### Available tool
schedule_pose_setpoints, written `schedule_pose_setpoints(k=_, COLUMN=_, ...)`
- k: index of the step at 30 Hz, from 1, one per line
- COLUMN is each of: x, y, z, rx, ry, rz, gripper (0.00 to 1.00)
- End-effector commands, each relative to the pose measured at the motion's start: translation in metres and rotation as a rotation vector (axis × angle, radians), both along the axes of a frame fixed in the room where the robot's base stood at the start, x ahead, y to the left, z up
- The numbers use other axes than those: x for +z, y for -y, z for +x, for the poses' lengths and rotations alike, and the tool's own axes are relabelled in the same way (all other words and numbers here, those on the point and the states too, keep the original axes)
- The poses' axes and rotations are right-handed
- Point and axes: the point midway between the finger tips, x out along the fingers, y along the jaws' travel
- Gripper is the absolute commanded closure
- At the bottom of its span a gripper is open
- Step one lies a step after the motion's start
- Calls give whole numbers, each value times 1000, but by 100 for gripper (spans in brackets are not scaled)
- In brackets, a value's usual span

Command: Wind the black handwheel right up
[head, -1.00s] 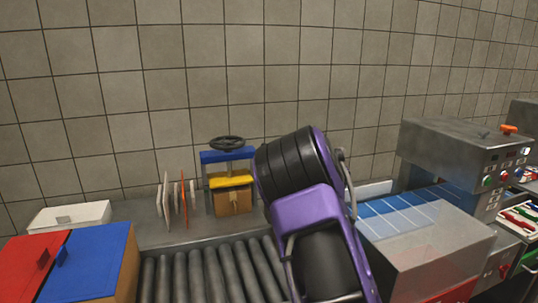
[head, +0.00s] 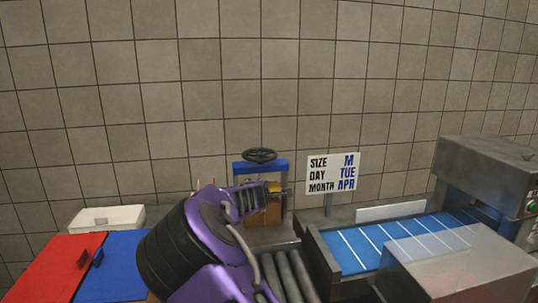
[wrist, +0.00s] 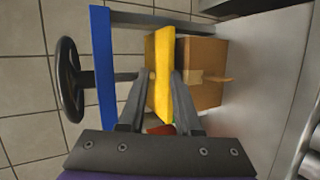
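The black handwheel (head: 260,155) sits on top of a small press with a blue crossbar (head: 246,167) and a yellow plate (head: 274,186). A cardboard box (head: 262,217) is below the plate. In the wrist view the press lies sideways: handwheel (wrist: 70,80) at left, blue crossbar (wrist: 102,75), yellow plate (wrist: 163,72), box (wrist: 205,75). My gripper (wrist: 161,76) is open, with its fingers either side of the yellow plate's edge; I cannot tell whether they touch it. It is apart from the handwheel. In the head view my arm partly covers the press.
A sign (head: 333,174) stands right of the press. A blue conveyor (head: 390,245) and grey machine (head: 490,185) are further right. Rollers (head: 290,275) lie in front. A white box (head: 105,218), a red lid (head: 55,265) and a blue lid (head: 115,262) are at left.

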Motion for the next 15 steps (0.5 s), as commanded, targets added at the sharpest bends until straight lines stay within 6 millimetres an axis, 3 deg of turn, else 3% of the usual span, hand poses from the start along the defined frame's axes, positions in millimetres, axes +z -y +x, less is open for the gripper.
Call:
schedule_pose_setpoints(k=1, x=8, y=-15, z=-6, rx=-49, ry=34, rz=-26, gripper=68)
schedule_pose_setpoints(k=7, x=59, y=-52, z=-40, rx=-256, ry=255, rz=-80, gripper=68)
schedule_pose_setpoints(k=12, x=90, y=-71, z=-63, rx=-338, ry=397, rz=-83, gripper=68)
schedule_pose_setpoints(k=15, x=97, y=-73, z=-66, rx=-356, ry=429, rz=-82, gripper=68)
